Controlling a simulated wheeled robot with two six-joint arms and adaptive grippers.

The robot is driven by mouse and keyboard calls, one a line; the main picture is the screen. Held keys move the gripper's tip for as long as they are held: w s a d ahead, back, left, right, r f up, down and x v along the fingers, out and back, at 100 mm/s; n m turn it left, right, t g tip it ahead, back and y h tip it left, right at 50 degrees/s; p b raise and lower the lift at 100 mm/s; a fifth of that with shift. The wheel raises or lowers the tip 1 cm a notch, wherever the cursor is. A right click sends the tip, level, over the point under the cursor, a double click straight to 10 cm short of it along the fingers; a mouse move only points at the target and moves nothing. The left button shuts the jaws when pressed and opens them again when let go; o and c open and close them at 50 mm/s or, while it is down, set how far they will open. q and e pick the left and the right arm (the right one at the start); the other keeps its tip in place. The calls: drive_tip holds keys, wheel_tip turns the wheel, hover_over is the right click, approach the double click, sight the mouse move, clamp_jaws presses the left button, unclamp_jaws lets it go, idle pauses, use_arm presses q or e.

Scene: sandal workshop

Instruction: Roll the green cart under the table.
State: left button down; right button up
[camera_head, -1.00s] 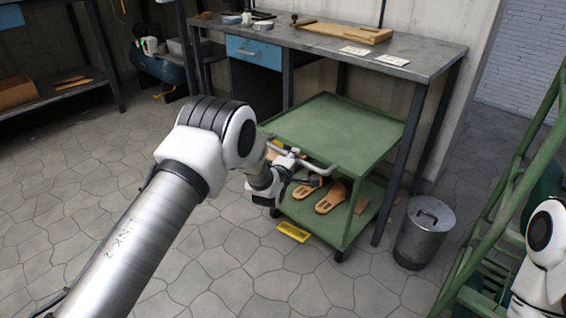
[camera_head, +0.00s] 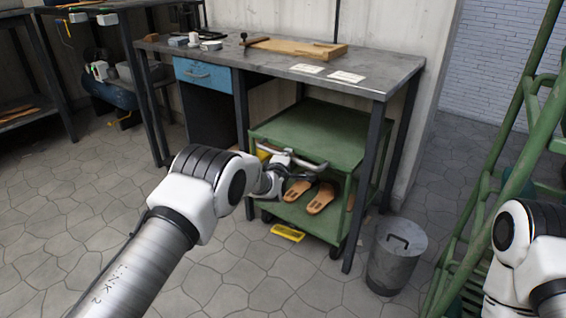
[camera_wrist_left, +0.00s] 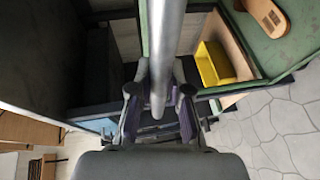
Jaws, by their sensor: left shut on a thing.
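The green cart (camera_head: 310,138) stands partly under the workbench table (camera_head: 385,76), its far part beneath the tabletop and its near end sticking out in front. Its grey handle (camera_head: 312,165) faces me. My left gripper (camera_head: 284,164) is shut on the handle at the cart's near side; the arm partly hides it. In the left wrist view the handle (camera_wrist_left: 160,60) runs between the fingers (camera_wrist_left: 158,100). Wooden soles (camera_head: 320,198) lie on the cart's lower shelf. My right arm shows at the right edge, but its gripper is out of view.
A blue drawer unit (camera_head: 205,75) bounds the left side. A yellow object (camera_head: 288,233) lies by the cart's near end. A green ladder-like frame (camera_head: 500,190) stands at right.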

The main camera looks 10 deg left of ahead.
idle(0.3)
use_arm(q)
drive_tip(key=c, duration=1.1)
unclamp_jaws()
drive_tip(key=s+r, duration=0.2)
drive_tip(key=s, duration=0.9)
drive_tip(key=shift+s, duration=0.35)
